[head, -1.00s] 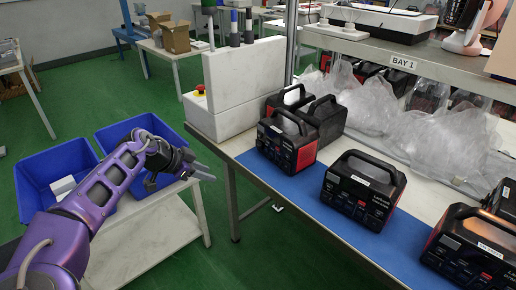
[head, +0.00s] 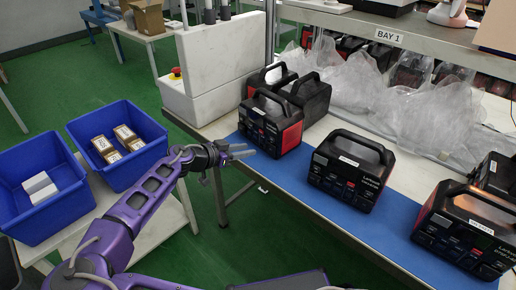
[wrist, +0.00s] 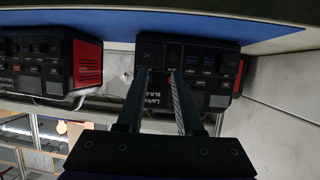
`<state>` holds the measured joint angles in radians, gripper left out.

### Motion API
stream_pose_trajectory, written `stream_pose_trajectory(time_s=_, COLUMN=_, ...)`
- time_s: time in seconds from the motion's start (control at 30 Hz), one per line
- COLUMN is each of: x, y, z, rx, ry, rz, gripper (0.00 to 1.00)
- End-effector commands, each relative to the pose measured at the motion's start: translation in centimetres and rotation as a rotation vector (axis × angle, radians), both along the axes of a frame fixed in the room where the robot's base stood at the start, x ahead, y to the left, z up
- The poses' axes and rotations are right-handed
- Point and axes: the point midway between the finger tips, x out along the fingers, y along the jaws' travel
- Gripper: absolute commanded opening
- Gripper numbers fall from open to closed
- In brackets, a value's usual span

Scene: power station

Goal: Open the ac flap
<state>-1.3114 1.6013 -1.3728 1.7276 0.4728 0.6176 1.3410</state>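A black and red power station (head: 290,138) stands on the blue mat at the left end of the bench. My gripper (head: 243,153) is just in front of its lower front face in the head view. In the wrist view the same power station (wrist: 215,90) appears upside down, with its dark front panels in front of the fingers. A panel marked AC (wrist: 148,52), seemingly the ac flap, looks shut and lies near the fingertips. My gripper (wrist: 160,76) is open, with a gap between the fingers and nothing held. Contact with the panel cannot be told.
Two more power stations (head: 348,172) (head: 468,230) stand along the blue mat (head: 392,215). Others stand behind, beside clear plastic bags (head: 350,90). A white box with a red button (head: 177,72) is at the bench's left end. Blue bins (head: 52,222) (head: 150,128) sit on a side table.

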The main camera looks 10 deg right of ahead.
Motion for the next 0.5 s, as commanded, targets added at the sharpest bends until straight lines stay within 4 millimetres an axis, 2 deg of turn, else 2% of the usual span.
stream_pose_trajectory(time_s=0.03, x=0.5, y=-1.1, z=-0.5, rx=-0.001, ry=0.001, rz=-0.005, gripper=0.36)
stream_pose_trajectory(time_s=0.2, x=1.9, y=-3.4, z=-1.7, rx=0.000, ry=0.001, rz=-0.002, gripper=0.36)
stream_pose_trajectory(time_s=0.5, x=3.0, y=-5.0, z=-2.5, rx=0.001, ry=0.000, rz=0.000, gripper=0.36)
